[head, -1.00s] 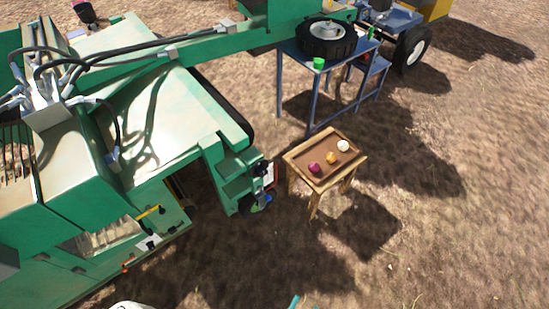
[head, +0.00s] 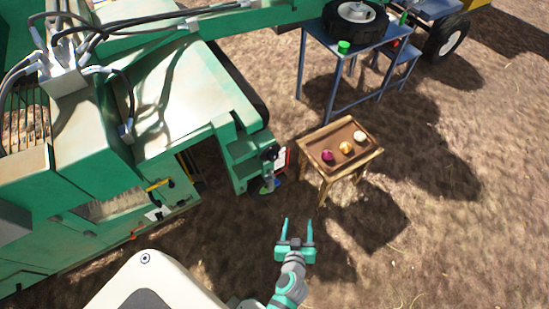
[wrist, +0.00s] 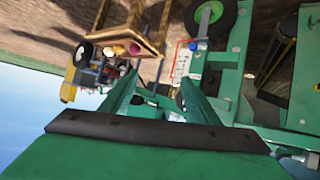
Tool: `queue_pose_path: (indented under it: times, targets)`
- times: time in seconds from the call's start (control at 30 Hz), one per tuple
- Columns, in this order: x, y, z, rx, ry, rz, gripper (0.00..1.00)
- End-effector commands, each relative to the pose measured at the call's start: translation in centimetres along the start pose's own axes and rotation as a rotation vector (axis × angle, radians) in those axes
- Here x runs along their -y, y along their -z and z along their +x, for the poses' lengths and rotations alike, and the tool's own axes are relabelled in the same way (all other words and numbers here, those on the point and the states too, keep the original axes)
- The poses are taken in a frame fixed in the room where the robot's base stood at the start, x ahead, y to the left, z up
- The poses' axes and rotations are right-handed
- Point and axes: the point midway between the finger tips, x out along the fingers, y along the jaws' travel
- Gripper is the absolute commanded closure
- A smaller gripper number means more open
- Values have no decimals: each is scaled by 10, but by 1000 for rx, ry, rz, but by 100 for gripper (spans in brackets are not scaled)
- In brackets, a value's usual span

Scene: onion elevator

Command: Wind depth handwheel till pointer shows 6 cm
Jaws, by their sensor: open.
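The green machine's corner carries a small dark round part (head: 270,153), which looks like the depth handwheel. Beside it is a white plate with a red edge (head: 281,160), which looks like the depth scale; it also shows in the wrist view (wrist: 182,60). The pointer and its reading are too small to make out. Below the plate is a black wheel with a green hub (wrist: 212,20) and a blue part on it. My gripper (head: 298,222) is open and empty, in front of this corner and apart from it. Its fingers (wrist: 163,82) spread in the wrist view.
A wooden stand (head: 318,155) with a tray of three onions is just right of the machine corner. A blue table (head: 365,42) bearing a tyre (head: 352,25) and a green cup (head: 344,47) stands behind. Bare ground lies around my gripper.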

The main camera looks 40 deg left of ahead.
Motion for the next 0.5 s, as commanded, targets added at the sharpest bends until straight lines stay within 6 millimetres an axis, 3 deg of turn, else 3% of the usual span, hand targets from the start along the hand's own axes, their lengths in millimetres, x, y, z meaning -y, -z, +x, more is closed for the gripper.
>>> queue_pose_path:
  times: [0.03, 0.2, 0.33, 0.5]
  targets:
    - [4, 12, 23, -14, 49, -34, 45]
    - [24, 48, 80, -68, 225, -163, 45]
    - [38, 84, 112, -134, 345, -263, 45]
    - [51, 120, 134, -212, 455, -363, 45]
